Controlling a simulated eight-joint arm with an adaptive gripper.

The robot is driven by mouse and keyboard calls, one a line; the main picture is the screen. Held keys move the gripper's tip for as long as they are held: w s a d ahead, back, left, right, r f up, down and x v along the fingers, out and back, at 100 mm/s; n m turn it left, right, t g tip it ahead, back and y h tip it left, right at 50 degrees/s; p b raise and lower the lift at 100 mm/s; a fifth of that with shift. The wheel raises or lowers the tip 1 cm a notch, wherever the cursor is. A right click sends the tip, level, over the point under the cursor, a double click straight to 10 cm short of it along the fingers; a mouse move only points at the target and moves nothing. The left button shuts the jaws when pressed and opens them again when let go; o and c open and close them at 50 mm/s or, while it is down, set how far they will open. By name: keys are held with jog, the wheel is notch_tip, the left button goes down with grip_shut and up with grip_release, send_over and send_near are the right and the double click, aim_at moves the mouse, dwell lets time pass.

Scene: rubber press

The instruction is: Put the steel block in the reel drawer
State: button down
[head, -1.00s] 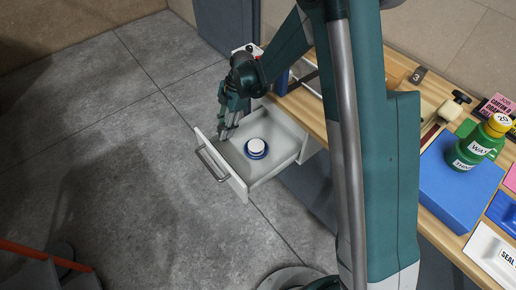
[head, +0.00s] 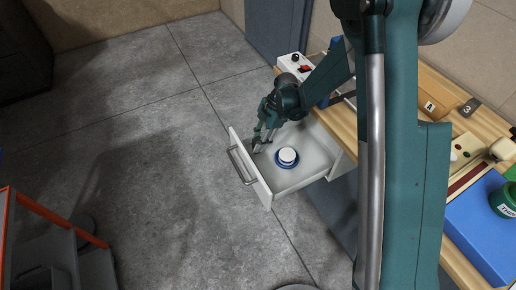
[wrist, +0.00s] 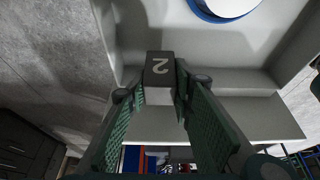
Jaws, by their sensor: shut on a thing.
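The reel drawer (head: 263,190) is a white drawer, pulled open, with a grey bar handle on its front. My gripper (head: 258,147) is at the drawer's inner front side, pointing down. In the wrist view my gripper (wrist: 160,92) is shut on a small dark block marked 2 (wrist: 159,68), which I take for the steel block. The block is between the fingertips, close to a drawer wall. I cannot tell whether it touches the drawer floor. In the head view the block is too small to make out.
A white and blue reel (head: 287,157) sits in the drawer, beside my gripper; it also shows in the wrist view (wrist: 222,8). The wooden bench (head: 345,125) carries blocks marked A (head: 430,106) and 3 (head: 470,107), and a blue slab (head: 480,235).

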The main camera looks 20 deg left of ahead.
jog(key=shift+f, duration=0.1)
jog(key=shift+f+b, duration=0.45)
jog(key=shift+f, duration=1.35)
jog(key=shift+f, duration=0.1)
jog(key=c, duration=2)
grip_release()
jog(key=p+v, duration=0.1)
jog(key=v, duration=0.6)
jog(key=shift+r+p, duration=0.35)
jog(key=shift+p, duration=0.05)
